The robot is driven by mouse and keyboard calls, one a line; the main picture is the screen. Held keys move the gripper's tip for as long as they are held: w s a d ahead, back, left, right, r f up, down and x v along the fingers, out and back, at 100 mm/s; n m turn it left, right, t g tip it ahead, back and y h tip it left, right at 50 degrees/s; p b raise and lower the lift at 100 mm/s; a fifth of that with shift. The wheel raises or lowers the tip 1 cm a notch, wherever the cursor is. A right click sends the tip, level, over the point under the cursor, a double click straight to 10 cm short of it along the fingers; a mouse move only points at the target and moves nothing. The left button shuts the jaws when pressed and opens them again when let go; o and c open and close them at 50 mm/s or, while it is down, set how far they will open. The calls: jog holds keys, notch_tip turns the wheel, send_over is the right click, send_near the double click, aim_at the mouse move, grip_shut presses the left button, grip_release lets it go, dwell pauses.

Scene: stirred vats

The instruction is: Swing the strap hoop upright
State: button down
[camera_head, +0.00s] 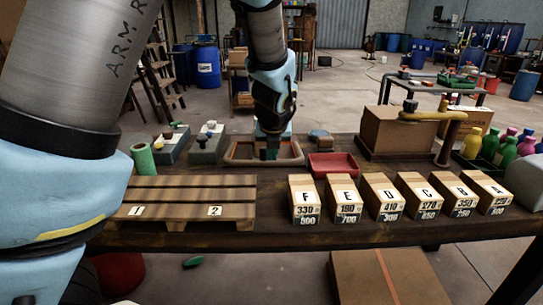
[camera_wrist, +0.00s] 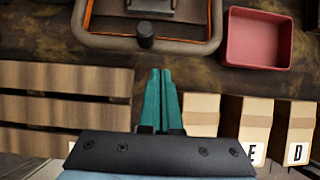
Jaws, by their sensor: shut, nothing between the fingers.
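The strap hoop looks to be the rounded grey-brown tube frame (camera_head: 232,154) lying flat near the middle of the bench. In the wrist view the hoop (camera_wrist: 191,48) shows an orange line along its inner side and a black knob (camera_wrist: 146,36) on its near bar. My gripper (camera_head: 271,153) points down over the hoop area in the head view. In the wrist view its teal fingers (camera_wrist: 161,77) are together and empty, appearing just short of the knob and slightly to its right. Whether they touch it cannot be told. The hoop's far side is partly out of the wrist view.
A red tray (camera_head: 333,165) sits right of the hoop. A slatted pallet (camera_head: 190,195) lies front left, and several lettered cartons (camera_head: 305,198) line the front right. A brown box with a yellow-barred frame (camera_head: 432,115) stands behind them. Bottles stand at far right.

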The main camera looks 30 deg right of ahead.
jog(key=x, duration=0.8)
jog(key=shift+r, duration=0.2)
